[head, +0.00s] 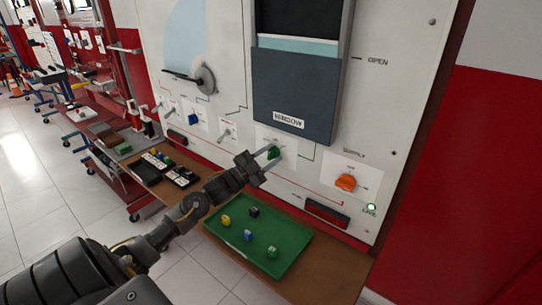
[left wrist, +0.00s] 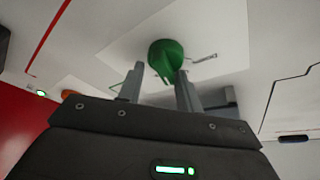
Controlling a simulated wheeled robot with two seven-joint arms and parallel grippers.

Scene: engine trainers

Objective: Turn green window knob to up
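The green knob (head: 274,152) is on the white panel below the dark window unit with the label "WINDOW" (head: 289,120). My left gripper (head: 277,154) is at the knob, with its fingers pointing at the panel. In the left wrist view the green knob (left wrist: 166,57) sits between and just beyond the two spread fingertips (left wrist: 160,70). There is a gap at the left finger; the right finger overlaps the knob's edge, and I cannot tell whether it touches. The knob's pointing direction is hard to read. My right gripper is not in view.
An orange knob (head: 345,183) and a lit green lamp (head: 371,207) are to the right on the panel. A green tray (head: 287,262) with several small blocks lies on the shelf below. A grey lever (head: 227,134) is to the left.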

